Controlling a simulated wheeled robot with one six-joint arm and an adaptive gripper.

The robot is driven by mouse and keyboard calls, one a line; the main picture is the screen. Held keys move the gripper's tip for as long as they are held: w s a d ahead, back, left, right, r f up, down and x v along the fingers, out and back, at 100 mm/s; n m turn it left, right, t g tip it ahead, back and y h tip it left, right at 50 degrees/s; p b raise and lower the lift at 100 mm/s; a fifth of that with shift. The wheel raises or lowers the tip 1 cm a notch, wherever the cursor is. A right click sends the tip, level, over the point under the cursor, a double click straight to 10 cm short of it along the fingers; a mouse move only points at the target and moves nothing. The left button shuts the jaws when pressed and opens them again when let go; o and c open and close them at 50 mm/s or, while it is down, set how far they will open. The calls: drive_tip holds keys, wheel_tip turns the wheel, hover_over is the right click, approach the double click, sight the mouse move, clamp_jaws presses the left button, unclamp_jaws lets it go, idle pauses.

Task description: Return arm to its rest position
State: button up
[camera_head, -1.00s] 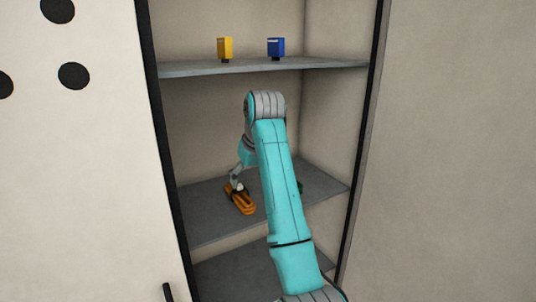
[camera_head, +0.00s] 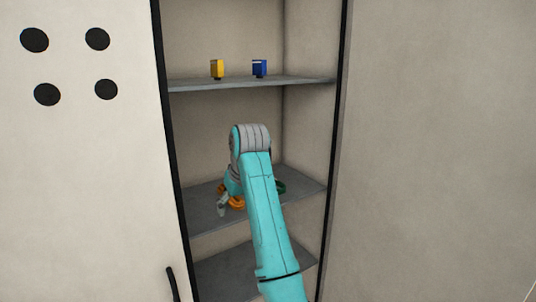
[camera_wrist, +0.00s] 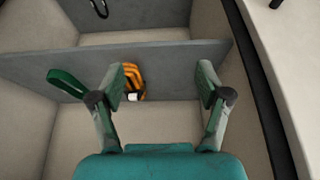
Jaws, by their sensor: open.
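My gripper (camera_wrist: 160,84) is open and empty in the wrist view, its two fingers spread wide. In the head view my gripper (camera_head: 222,205) shows small and partly hidden at the left of my arm, in front of the middle shelf. My turquoise arm is stretched out toward the cabinet. An orange item (camera_wrist: 134,78) lies on the shelf behind my left fingertip in the wrist view, apart from the jaws as far as I can tell. The orange item (camera_head: 237,203) is partly covered by my arm in the head view.
A green looped item (camera_wrist: 66,82) lies on the same shelf (camera_head: 205,215); it also shows right of my arm (camera_head: 281,187). A yellow box (camera_head: 217,69) and a blue box (camera_head: 260,68) stand on the upper shelf. A cabinet door (camera_head: 90,190) is at the left.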

drive_tip(key=s+d+f+m+t, duration=0.1)
drive_tip(key=s+d+f, duration=0.15)
drive_tip(key=f, duration=0.65)
drive_tip(key=s+d+f+t, duration=0.1)
drive_tip(key=d+f, duration=0.2)
drive_tip(key=f, duration=0.7)
drive_tip(key=s+d+f+m, duration=0.1)
drive_tip(key=d+f, duration=0.1)
drive_tip(key=f, duration=0.7)
drive_tip(key=s+d+f+m+t, duration=0.1)
drive_tip(key=s+d+f+t, duration=0.1)
drive_tip(key=s+d+f, duration=0.5)
drive_tip(key=s+d+f+m+t, duration=0.1)
drive_tip(key=s+d+f, duration=0.2)
drive_tip(key=s+f, duration=0.65)
drive_tip(key=s+d+r+m+t+h, duration=0.1)
drive_tip(key=s+d+t, duration=0.15)
drive_tip(key=s, duration=0.95)
drive_tip(key=s+d+r+t, duration=0.1)
drive_tip(key=s+d, duration=0.3)
drive_tip(key=s, duration=0.7)
drive_tip(key=s+d+r+m+t+h, duration=0.1)
drive_tip(key=s+d+r+t, duration=0.1)
drive_tip(key=s+r, duration=1.5)
drive_tip(key=shift+s+d+m+h, duration=0.3)
drive_tip(key=shift+s+d, duration=0.35)
drive_tip(key=shift+s, duration=0.45)
